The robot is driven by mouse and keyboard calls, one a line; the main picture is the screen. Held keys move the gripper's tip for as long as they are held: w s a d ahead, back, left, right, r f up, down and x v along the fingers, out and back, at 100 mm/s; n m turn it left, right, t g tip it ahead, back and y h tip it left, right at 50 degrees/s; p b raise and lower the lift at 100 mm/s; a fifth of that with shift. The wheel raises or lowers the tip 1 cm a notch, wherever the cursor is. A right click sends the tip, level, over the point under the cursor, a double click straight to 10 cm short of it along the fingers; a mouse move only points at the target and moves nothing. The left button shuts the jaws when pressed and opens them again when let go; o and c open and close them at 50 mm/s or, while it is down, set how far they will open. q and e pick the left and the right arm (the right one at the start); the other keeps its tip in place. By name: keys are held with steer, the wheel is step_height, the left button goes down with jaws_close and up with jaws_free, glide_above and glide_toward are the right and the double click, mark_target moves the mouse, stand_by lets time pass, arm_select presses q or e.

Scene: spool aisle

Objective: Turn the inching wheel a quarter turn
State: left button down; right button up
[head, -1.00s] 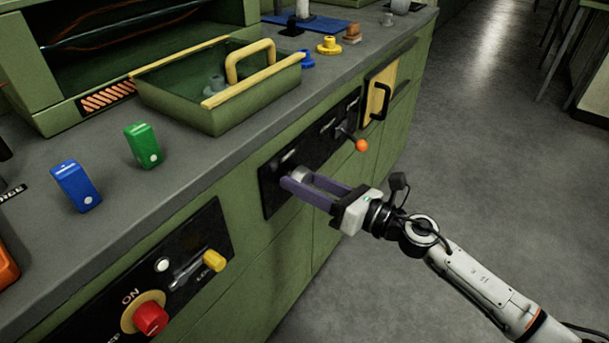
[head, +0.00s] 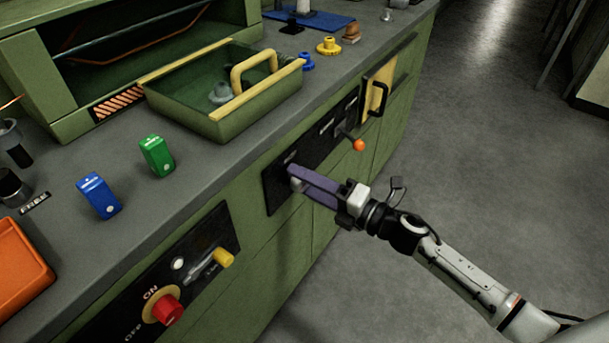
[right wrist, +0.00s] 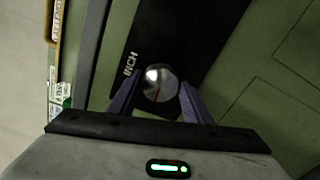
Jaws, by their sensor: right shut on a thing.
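The inching wheel is a small round silvery knob (right wrist: 161,82) with a thin red line on its face, on a black panel beside the word INCH in the right wrist view. My right gripper (head: 294,177) is shut on the knob, its two purple fingers on either side of it. In the head view the fingers hide most of the knob. In the right wrist view the fingers (right wrist: 157,100) show at both sides of the knob. My left gripper is in neither view.
On the same panel is a lever with an orange ball (head: 359,145), close to my right gripper. A yellow door with a black handle (head: 376,99) lies farther along. A red knob (head: 169,310) and a yellow knob (head: 224,258) stick out nearer. A green tray (head: 190,112) stands on the counter.

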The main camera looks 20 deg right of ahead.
steer(key=shift+w+r+m+p, duration=0.1)
steer(key=shift+m+p, duration=0.3)
steer(key=shift+m, duration=0.5)
steer(key=o, duration=1.1)
steer(key=shift+c, duration=0.2)
steer(key=v, duration=1)
steer(key=shift+d, duration=0.15)
